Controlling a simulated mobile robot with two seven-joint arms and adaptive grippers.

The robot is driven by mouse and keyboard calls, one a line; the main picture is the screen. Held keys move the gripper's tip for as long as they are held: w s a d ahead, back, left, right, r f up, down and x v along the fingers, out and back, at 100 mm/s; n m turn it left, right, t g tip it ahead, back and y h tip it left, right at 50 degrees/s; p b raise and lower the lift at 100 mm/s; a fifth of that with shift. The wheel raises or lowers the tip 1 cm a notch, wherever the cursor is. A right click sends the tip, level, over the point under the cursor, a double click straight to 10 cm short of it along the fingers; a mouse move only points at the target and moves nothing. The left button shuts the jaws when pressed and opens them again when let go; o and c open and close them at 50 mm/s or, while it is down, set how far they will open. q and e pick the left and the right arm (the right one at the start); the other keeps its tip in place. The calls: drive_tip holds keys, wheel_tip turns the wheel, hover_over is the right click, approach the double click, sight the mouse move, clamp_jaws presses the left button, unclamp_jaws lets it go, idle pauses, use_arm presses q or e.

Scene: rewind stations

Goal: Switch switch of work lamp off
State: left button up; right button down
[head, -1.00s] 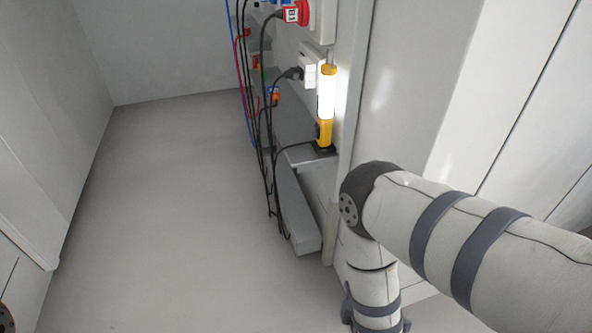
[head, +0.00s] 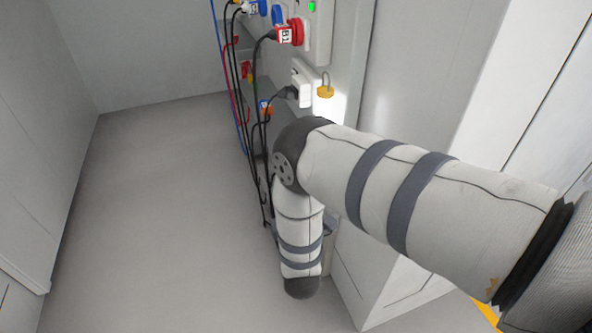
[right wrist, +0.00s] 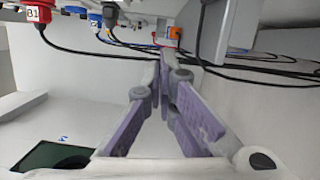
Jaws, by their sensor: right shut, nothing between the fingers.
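The work lamp shows in the head view only by its yellow top (head: 325,91) with a hook, and by its bright glow on the panel behind. My right arm covers the rest of the lamp, including its switch, so I cannot see the switch. My right gripper (right wrist: 166,62) shows in the right wrist view with its fingers together and nothing between them. It is hidden in the head view. I cannot make out the lamp in the right wrist view. My left gripper is in neither view.
A red plug marked B1 (head: 289,33) and a white socket box (head: 302,84) sit on the panel above the lamp. Black, blue and red cables hang at the panel's left. The red plug (right wrist: 38,12) also shows in the right wrist view. The floor at left is clear.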

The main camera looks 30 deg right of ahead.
drive_tip(key=x, duration=0.9)
drive_tip(key=shift+s+d+b, duration=0.1)
drive_tip(key=shift+d+b, duration=0.15)
drive_tip(key=shift+b, duration=0.15)
drive_tip(key=shift+s+d+r+p, duration=0.15)
drive_tip(key=shift+s+d+p, duration=0.05)
drive_tip(key=shift+d, duration=0.4)
drive_tip(key=shift+s+d+r+p, duration=0.15)
drive_tip(key=shift+d+r, duration=0.05)
drive_tip(key=shift+d, duration=0.4)
drive_tip(key=shift+s+d+f, duration=0.1)
drive_tip(key=shift+s+d, duration=0.05)
drive_tip(key=shift+d, duration=0.3)
drive_tip(key=shift+d+r, duration=0.45)
drive_tip(key=shift+s+m+p, duration=0.1)
drive_tip(key=shift+m+p, duration=0.2)
drive_tip(key=shift+m, duration=0.1)
drive_tip(key=shift+f, duration=0.15)
